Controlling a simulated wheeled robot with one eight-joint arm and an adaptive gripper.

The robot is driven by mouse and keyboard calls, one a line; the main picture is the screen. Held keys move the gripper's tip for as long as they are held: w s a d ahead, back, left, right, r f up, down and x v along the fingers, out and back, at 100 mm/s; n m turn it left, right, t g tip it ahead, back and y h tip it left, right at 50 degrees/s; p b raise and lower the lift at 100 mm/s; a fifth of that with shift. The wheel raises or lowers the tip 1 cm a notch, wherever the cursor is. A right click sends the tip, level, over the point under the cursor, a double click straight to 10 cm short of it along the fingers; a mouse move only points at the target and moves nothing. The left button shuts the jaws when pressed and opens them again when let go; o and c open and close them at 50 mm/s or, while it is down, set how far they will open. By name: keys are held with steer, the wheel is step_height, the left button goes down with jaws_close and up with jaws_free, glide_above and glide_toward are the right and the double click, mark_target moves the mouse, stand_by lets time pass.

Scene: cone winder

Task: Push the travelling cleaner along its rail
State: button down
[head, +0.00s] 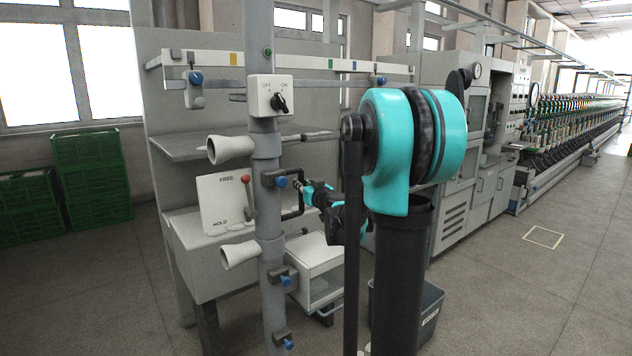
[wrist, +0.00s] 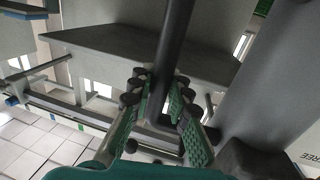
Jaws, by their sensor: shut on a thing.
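The travelling cleaner shows in the head view as an upright grey tube (head: 267,190) with cream trumpet nozzles (head: 230,149), an OFF/ON switch box (head: 269,96) and clamps with blue knobs. Its top is out of frame. A black bracket handle (head: 291,214) sticks out from the tube's right side. My gripper (head: 299,188), with teal parts, reaches it from the right and is shut on it. In the wrist view, the dark handle bar (wrist: 176,40) runs between the green-padded fingers of my gripper (wrist: 159,88). The cleaner's own rail is not clearly seen.
Behind the tube, a pale bar with coloured marks (head: 300,64) runs across a grey panel. A FREE/HOLD plate (head: 224,203) with a red-knobbed lever stands behind it on the left. A dark bin (head: 431,311) is low at right. Green crates (head: 93,172) stand far left. Right floor is clear.

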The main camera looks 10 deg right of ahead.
steer(key=s+a, duration=0.1)
steer(key=a, duration=0.1)
steer(key=s+a, duration=0.1)
steer(key=a, duration=0.2)
steer(key=s+a, duration=0.1)
steer(key=a, duration=0.2)
steer(key=shift+s, duration=0.35)
steer(key=c, duration=1.4)
jaws_free()
glide_toward(281, 190)
steer(key=shift+d, duration=0.1)
steer(key=shift+f, duration=0.1)
